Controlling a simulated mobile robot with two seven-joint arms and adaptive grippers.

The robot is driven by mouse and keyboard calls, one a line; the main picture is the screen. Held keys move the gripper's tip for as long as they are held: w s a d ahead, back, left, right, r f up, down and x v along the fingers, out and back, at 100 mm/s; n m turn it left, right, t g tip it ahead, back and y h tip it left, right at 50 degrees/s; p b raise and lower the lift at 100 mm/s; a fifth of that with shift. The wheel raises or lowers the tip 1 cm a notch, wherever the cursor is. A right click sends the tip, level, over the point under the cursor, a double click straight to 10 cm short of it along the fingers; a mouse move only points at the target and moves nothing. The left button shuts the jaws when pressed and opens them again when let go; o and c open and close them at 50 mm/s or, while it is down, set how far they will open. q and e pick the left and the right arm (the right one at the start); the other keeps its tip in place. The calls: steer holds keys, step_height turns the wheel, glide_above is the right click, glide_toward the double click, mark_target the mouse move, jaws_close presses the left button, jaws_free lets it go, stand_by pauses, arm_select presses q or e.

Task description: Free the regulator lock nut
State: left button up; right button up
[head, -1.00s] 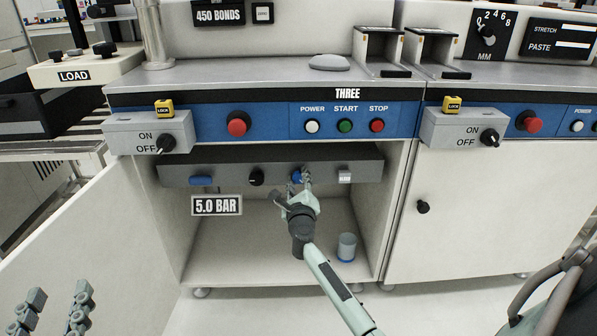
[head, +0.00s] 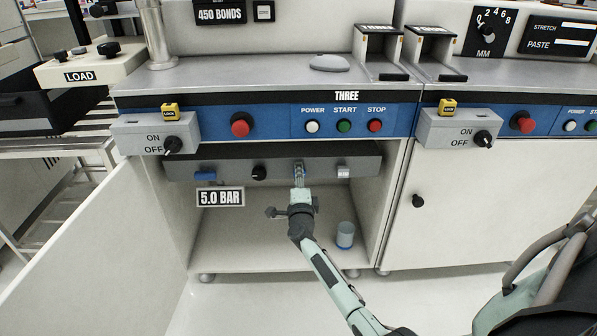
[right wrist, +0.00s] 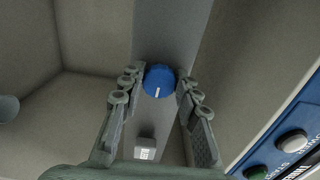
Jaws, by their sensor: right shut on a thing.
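The open cabinet under machine THREE holds a grey panel bar (head: 225,168). On it sit a blue lever (head: 204,176), a black knob (head: 258,173), a round blue knob (right wrist: 159,79) with a white mark, and a pale labelled block (head: 343,172). My right gripper (head: 299,170) reaches up to the bar from below, and its fingers cover most of the blue knob in the head view. In the right wrist view the fingers stand on both sides of this knob. I cannot make out a separate lock nut. My left gripper is out of view.
A 5.0 BAR sign (head: 220,197) hangs below the bar. A blue-and-grey cup (head: 345,235) stands on the cabinet floor, right of my right arm. The cabinet door (head: 95,225) is swung open to the left. The switch panel overhangs above. The neighbouring cabinet is closed.

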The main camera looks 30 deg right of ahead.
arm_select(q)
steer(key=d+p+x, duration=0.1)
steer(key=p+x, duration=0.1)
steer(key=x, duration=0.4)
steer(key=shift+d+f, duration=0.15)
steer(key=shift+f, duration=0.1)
arm_select(e)
steer(key=shift+f+n, duration=0.15)
steer(key=shift+n, duration=2.45)
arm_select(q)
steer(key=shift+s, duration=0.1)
arm_select(e)
steer(key=o, duration=1.2)
steer(key=shift+c, duration=0.2)
steer(key=shift+s+a, duration=0.1)
steer(key=v, duration=0.7)
